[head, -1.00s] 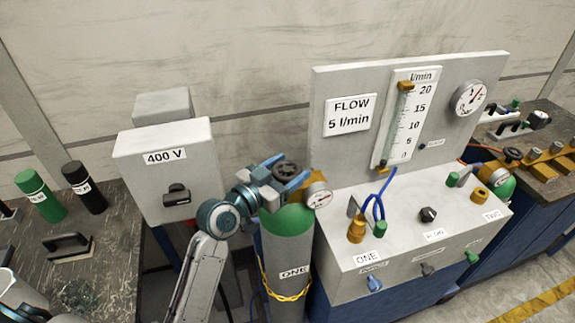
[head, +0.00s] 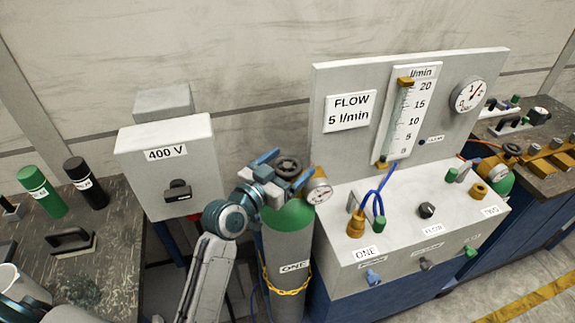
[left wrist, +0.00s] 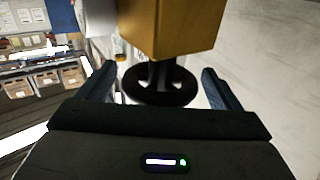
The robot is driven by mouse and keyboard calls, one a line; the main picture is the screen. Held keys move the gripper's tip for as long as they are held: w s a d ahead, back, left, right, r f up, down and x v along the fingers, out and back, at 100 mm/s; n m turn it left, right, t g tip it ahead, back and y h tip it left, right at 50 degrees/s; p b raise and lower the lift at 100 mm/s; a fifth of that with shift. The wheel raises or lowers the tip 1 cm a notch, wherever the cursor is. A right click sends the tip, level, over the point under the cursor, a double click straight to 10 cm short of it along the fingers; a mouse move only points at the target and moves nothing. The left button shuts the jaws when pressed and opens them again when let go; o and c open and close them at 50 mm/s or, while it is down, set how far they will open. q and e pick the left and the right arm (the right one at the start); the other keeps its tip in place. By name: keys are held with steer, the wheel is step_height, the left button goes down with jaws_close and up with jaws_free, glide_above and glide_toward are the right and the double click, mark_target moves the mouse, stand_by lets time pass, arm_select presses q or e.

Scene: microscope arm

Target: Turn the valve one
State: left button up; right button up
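Valve one is a dark round handwheel (head: 289,165) on a brass body at the top of the green-shouldered gas cylinder labelled ONE (head: 289,245). A small round gauge (head: 319,191) sits beside it. My left gripper (head: 284,169) is at the valve with its blue fingers apart, one on each side of the handwheel. In the left wrist view the handwheel (left wrist: 160,86) lies between the spread fingers (left wrist: 160,82), with a gap showing on both sides. The brass block (left wrist: 170,25) is beyond it. My right gripper is not in view.
A grey 400 V box (head: 168,195) stands left of the cylinder. The flow panel (head: 335,75) and its control box (head: 400,215) stand close on the right. A yellow chain (head: 287,291) crosses the cylinder.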

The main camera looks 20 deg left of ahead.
arm_select(q)
steer(key=b+v, duration=0.3)
steer(key=v, duration=0.8)
steer(key=shift+d, duration=0.1)
